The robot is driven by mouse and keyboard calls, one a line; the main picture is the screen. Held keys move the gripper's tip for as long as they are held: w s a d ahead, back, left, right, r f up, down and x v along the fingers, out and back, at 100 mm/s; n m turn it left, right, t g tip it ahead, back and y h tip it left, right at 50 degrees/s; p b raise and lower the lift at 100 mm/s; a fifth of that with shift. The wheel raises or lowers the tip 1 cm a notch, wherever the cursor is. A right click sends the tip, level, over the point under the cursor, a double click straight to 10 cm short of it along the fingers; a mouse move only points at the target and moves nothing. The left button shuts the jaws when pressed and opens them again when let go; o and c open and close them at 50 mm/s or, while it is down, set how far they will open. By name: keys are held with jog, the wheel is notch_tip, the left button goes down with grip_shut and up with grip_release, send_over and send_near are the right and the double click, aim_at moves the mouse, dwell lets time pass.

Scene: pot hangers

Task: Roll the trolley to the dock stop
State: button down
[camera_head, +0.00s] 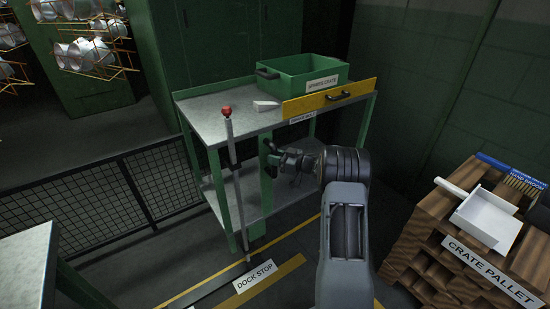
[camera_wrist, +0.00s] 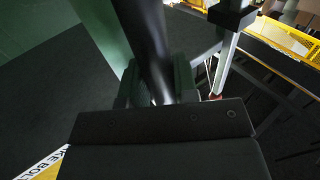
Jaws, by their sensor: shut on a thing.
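The trolley appears to be the grey-topped, green-legged unit (camera_head: 205,102) in the middle of the head view. It has a lower shelf. A floor plate reading DOCK STOP (camera_head: 254,276) lies in front of it, near yellow floor strips. My gripper (camera_head: 271,156) is at the trolley's near side, below the top. In the wrist view my gripper (camera_wrist: 156,90) is shut around a dark round bar (camera_wrist: 145,35), which looks like a trolley handle; where it joins the trolley is unclear. The bar's lower end is hidden by my gripper body.
A green crate (camera_head: 300,72) stands on the trolley top, behind a yellow panel (camera_head: 330,98). A red-knobbed pole (camera_head: 232,165) stands at its front left. A wooden crate pallet (camera_head: 440,250) with a white tray is at right, a mesh fence (camera_head: 80,205) at left.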

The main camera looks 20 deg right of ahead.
jog(key=shift+w+d+r, duration=0.1)
jog(key=shift+d+r, duration=0.05)
jog(key=shift+d, duration=0.05)
jog(key=c, duration=1)
grip_release()
jog(key=shift+d, duration=0.1)
jog(key=shift+o, duration=0.5)
jog(key=p+v, duration=0.2)
jog(key=v, duration=1.1)
jog(key=shift+s+d, duration=0.2)
jog(key=shift+s, duration=0.2)
